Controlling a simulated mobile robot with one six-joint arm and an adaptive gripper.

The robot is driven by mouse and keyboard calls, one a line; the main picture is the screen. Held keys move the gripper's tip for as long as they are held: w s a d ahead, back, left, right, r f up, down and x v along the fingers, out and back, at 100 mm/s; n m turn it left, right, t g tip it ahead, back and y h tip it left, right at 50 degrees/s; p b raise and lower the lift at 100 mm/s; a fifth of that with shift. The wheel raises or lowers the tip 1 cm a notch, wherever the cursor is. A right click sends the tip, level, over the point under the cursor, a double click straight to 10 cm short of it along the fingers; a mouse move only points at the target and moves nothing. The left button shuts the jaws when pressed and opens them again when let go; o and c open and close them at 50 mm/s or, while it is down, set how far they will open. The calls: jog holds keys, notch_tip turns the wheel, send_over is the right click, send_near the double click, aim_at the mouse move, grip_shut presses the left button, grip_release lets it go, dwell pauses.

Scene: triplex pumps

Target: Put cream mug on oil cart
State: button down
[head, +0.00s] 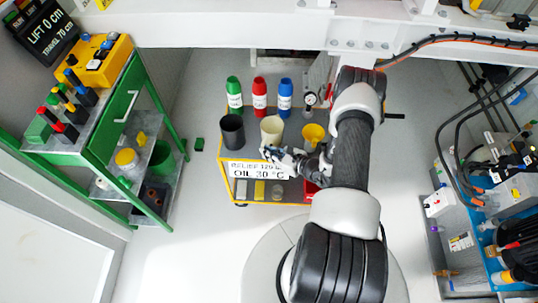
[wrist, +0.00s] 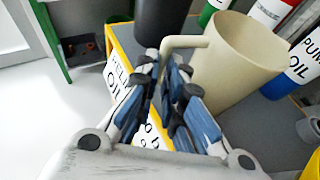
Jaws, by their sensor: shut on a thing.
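The cream mug (head: 271,129) is over the grey top of the oil cart (head: 250,131), between a black cup and a yellow funnel. In the wrist view the cream mug (wrist: 235,62) looks upright, with its handle towards my gripper. My gripper (head: 272,153) is at the cart's front edge. In the wrist view my gripper (wrist: 168,62) is shut on the mug's handle. The cart top (wrist: 258,112) shows under the mug; I cannot tell whether the mug's base touches it.
The black cup (head: 232,131) stands left of the mug, the yellow funnel (head: 313,134) right. Green (head: 234,94), red (head: 259,93) and blue (head: 285,94) bottles stand behind. A green bench (head: 96,140) is at left, hoses and equipment (head: 500,230) at right.

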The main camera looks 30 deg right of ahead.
jog(key=shift+f, duration=0.3)
jog(key=shift+f, duration=0.15)
jog(key=c, duration=1.7)
grip_release()
